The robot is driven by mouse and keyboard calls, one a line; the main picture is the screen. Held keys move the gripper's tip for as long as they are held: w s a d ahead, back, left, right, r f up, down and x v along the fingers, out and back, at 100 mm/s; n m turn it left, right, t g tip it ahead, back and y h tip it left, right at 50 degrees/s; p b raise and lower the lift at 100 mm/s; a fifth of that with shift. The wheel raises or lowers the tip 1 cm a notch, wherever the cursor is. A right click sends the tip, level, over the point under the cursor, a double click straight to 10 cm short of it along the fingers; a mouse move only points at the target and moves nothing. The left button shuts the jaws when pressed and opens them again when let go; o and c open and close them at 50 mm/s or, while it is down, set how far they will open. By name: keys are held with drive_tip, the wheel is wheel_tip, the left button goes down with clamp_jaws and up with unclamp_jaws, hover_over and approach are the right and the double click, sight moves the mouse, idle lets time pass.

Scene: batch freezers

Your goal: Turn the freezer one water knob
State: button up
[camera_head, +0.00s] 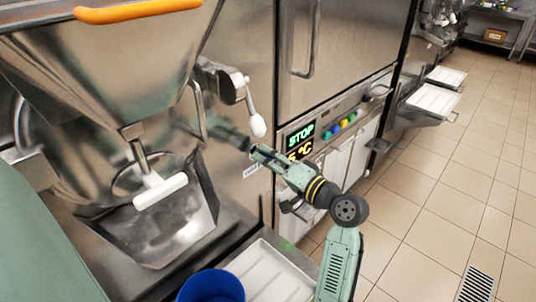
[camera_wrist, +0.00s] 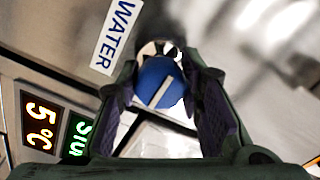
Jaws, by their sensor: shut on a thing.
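The water knob (camera_wrist: 160,84) is a round blue dial with a white line across its face, below a white "WATER" label (camera_wrist: 116,37) in the wrist view. My gripper (camera_wrist: 170,92) has one finger on each side of the knob and is shut on it. In the head view, my gripper (camera_head: 257,150) reaches the steel side of the freezer (camera_head: 235,120), left of the lit STOP display (camera_head: 301,134). The knob is hidden there behind my gripper.
A white-handled lever (camera_head: 256,120) hangs just above my gripper. A steel hopper (camera_head: 110,70) and a white-handled outlet (camera_head: 160,190) stand to the left. A blue container (camera_head: 212,287) and a white tray (camera_head: 268,275) are below. Tiled floor (camera_head: 440,200) lies open at right.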

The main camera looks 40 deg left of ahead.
idle(0.4)
drive_tip(key=o, duration=1.2)
drive_tip(key=shift+d, duration=0.1)
drive_tip(key=d, duration=0.8)
drive_tip(key=s+d, duration=0.1)
drive_tip(key=d, duration=0.2)
drive_tip(key=shift+d, duration=0.4)
